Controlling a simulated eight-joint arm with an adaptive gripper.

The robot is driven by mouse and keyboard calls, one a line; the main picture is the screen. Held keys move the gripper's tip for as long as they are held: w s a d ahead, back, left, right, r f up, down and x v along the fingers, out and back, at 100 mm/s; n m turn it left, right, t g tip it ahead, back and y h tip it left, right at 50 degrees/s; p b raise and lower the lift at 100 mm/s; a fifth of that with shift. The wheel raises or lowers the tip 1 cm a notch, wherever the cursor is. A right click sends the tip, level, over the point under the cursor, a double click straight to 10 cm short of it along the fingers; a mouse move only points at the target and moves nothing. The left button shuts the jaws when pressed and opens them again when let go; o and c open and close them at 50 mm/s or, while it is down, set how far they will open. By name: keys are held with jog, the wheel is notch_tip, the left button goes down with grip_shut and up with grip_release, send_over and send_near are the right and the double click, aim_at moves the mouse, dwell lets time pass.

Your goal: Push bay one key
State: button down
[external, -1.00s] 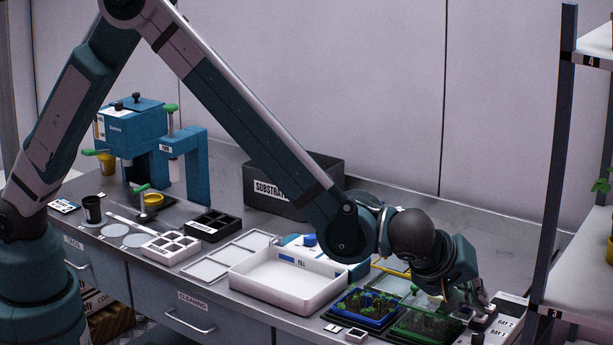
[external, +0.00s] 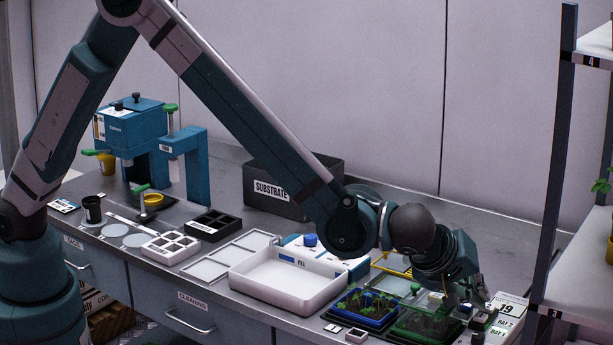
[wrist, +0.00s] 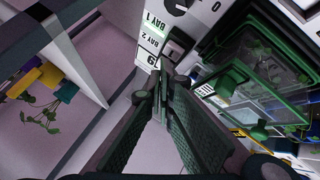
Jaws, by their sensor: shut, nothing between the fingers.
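A white panel labelled BAY 1 and BAY 2 (wrist: 166,24) shows at the top of the wrist view. It also shows at the bench's right end in the external view (external: 505,325). A patch beside the BAY 1 label glows green. Dark keys (wrist: 178,42) sit beside the labels, partly in shadow; I cannot tell whether one is pressed down. My gripper (wrist: 160,84) is shut and empty, its fingertips together. In the external view my gripper (external: 482,306) hangs just above the panel, seemingly apart from it.
A green-framed clear-lidded tray (wrist: 255,75) of seedlings stands next to the panel. A blue seedling tray (external: 365,308) and a white bin (external: 290,279) lie farther left. A shelf post (external: 553,170) rises close on the right.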

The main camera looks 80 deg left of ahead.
jog(key=shift+r, duration=0.1)
jog(key=shift+r+p, duration=0.9)
jog(key=shift+r, duration=2)
